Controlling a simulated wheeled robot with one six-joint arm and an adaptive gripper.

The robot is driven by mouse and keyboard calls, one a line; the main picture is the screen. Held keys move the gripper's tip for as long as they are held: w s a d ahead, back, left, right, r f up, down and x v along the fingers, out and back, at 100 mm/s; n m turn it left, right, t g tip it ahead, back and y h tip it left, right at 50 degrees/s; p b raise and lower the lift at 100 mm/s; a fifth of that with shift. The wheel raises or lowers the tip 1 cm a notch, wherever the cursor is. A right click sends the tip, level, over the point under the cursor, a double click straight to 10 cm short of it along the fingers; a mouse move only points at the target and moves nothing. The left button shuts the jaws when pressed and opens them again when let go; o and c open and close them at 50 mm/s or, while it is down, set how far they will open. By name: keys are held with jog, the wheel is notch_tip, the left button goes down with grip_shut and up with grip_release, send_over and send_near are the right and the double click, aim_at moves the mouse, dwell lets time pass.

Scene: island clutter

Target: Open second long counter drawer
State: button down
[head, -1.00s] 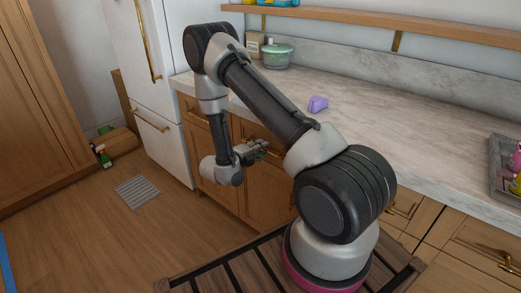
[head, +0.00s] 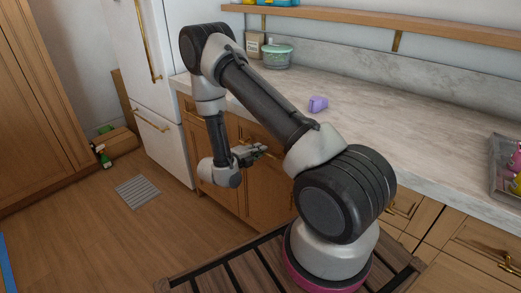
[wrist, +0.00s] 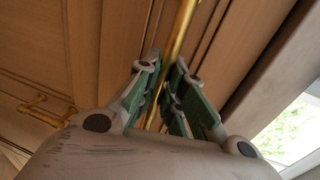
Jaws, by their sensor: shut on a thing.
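My gripper (head: 258,150) is at the front of the wooden counter, just below the countertop edge. In the wrist view, the fingers of my gripper (wrist: 162,85) are shut around a long brass bar handle (wrist: 183,30), which runs between the green pads. The wooden drawer front (wrist: 240,60) fills the view behind it. In the head view my arm and gripper hide most of the handle and part of the drawer front. I see no clear gap at the drawer, so it looks closed.
A second brass handle (wrist: 45,110) shows at the left of the wrist view. The marble countertop (head: 400,140) holds a purple object (head: 318,104) and a lidded container (head: 277,55). A white fridge (head: 150,90) stands left. The floor (head: 120,235) in front is largely clear.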

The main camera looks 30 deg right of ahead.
jog(key=f+v, duration=0.3)
jog(key=v, duration=1.5)
jog(key=a+f+v, duration=0.1)
jog(key=f+v, duration=0.3)
jog(key=v, duration=1.4)
jog(key=shift+s+a, duration=0.3)
jog(key=c, duration=1.5)
grip_release()
jog(key=v, duration=1.2)
